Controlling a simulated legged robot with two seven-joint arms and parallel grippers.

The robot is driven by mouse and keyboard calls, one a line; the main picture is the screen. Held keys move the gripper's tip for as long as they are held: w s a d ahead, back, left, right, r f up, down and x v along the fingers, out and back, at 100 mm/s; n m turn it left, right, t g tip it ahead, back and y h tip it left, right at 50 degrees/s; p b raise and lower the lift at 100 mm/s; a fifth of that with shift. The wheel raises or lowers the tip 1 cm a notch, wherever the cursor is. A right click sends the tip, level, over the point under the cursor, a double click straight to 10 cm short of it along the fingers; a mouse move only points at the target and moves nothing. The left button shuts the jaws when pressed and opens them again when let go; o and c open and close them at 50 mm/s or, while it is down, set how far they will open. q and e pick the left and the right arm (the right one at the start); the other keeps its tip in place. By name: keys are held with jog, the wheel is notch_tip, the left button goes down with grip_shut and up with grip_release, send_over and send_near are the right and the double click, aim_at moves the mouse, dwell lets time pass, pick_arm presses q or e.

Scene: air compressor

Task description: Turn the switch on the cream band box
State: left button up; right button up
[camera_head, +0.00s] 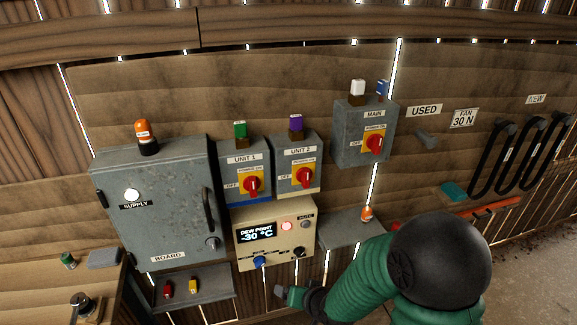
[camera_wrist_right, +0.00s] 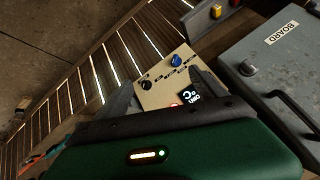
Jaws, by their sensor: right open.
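The UNIT 2 box (camera_head: 281,152) is grey with a cream band (camera_head: 302,195) along its bottom edge. It hangs on the wooden wall beside the UNIT 1 box (camera_head: 236,158), whose band is blue. Its red rotary switch (camera_head: 305,177) sits on a yellow plate between OFF and POWER ON labels. My right gripper (camera_head: 282,293) is low in front of the wall, below the dew point panel and apart from the UNIT 2 box. In the wrist view its fingers (camera_wrist_right: 163,95) are spread, with the cream panel seen beyond them. The UNIT 2 box cannot be made out there. My left gripper is out of view.
The cream dew point panel (camera_head: 274,240) with knobs and a display hangs below the UNIT boxes. The large grey BOARD cabinet (camera_head: 170,215) is at left, and the MAIN box (camera_head: 350,150) at upper right. A grey shelf (camera_head: 345,230) lies right of the panel.

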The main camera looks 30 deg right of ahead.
aim_at(307, 181)
pick_arm(q)
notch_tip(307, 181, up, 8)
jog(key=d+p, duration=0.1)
jog(key=p, duration=0.5)
pick_arm(e)
jog(key=w+d+r+m+t+h, duration=0.2)
jog(key=d+r+m+t, duration=0.4)
jog(key=r, duration=0.3)
jog(key=w+d+r+m+t+h, duration=0.1)
jog(key=d+r+m+t+h, duration=0.15)
jog(key=d+r+m, duration=0.5)
jog(key=shift+t+y, duration=0.45)
jog(key=b+x, duration=0.2)
jog(key=x, duration=0.3)
jog(key=a+r+b+x, duration=0.1)
jog(key=b+x, duration=0.1)
jog(key=x, duration=0.3)
jog(key=a+b+x, duration=0.1)
jog(key=b+x, duration=0.2)
jog(key=x, duration=0.3)
jog(key=shift+w+r, duration=0.2)
jog(key=shift+w, duration=0.5)
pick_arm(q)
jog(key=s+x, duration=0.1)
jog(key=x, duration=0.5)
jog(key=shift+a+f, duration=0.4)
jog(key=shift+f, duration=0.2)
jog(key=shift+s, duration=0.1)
pick_arm(e)
jog(key=shift+c, duration=0.4)
